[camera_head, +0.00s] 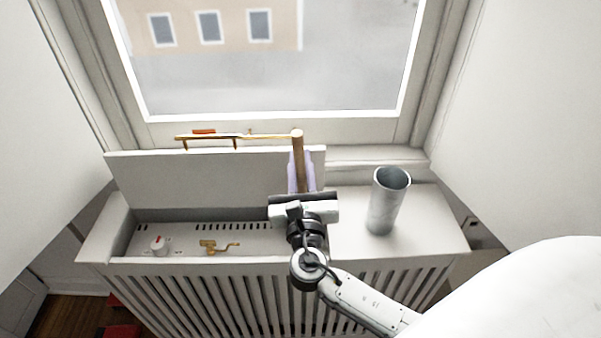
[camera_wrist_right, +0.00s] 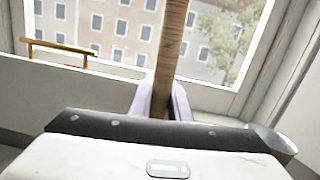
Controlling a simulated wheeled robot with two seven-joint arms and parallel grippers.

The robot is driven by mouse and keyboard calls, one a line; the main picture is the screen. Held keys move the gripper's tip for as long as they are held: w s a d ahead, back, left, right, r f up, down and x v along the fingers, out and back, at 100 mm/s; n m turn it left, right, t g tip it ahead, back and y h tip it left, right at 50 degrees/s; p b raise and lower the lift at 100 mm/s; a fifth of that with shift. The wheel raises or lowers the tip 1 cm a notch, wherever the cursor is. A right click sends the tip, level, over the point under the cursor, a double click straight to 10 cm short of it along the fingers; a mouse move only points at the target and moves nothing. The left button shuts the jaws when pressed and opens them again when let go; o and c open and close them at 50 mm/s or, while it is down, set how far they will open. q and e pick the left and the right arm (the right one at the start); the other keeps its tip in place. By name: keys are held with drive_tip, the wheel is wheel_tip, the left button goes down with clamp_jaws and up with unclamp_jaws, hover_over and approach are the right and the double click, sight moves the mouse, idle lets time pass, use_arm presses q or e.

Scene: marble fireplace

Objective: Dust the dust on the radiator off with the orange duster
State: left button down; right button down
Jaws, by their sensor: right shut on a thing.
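My right gripper (camera_head: 303,180) comes in from the lower right over the radiator cover. Its pale lilac fingers are shut on a brown wooden handle (camera_head: 298,153), which stands up towards the window. The handle also shows between the fingers in the right wrist view (camera_wrist_right: 171,45). No orange duster head can be made out on it. The radiator cover (camera_head: 435,225) is white with a slatted front. Its lid (camera_head: 215,178) stands raised at the left, above an opening with a slotted panel (camera_head: 188,238). I cannot make out dust. My left gripper is not in view.
A grey metal cup (camera_head: 386,203) stands upright on the cover, right of my gripper. A white knob with a red mark (camera_head: 159,245) and a brass valve (camera_head: 218,246) sit in the opening. A brass rail (camera_head: 215,137) runs behind the lid, below the window.

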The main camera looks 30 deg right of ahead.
wheel_tip(320, 180, up, 8)
drive_tip(key=shift+f, duration=0.2)
drive_tip(key=shift+s+f, duration=0.1)
idle(1.0)
